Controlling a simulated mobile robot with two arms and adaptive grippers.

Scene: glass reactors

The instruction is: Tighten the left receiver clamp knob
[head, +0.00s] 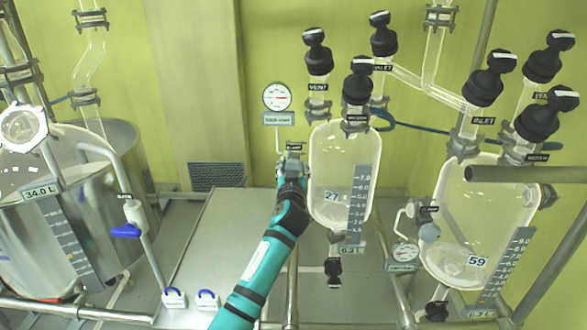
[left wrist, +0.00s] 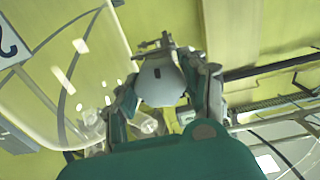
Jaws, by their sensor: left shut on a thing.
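The left receiver (head: 326,208) is a clear glass vessel with a scale and the number 27, and its curved glass wall also fills the left of the left wrist view (left wrist: 60,60). A small dark label (head: 294,147) sits at its upper left, just above my left gripper (head: 291,168). In the left wrist view the grey, rounded left receiver clamp knob (left wrist: 160,84) sits between the two fingers of my left gripper (left wrist: 165,92), which is shut on it. In the head view the gripper mostly hides this knob. My right gripper is in neither view.
Black-capped valves (head: 357,80) stand above the receivers. A round gauge (head: 277,97) is just above left of my gripper. The right receiver (head: 470,215), number 59, has its own grey knob (head: 429,232). A metal platform (head: 225,220) lies left of my arm; a large reactor (head: 50,220) stands far left.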

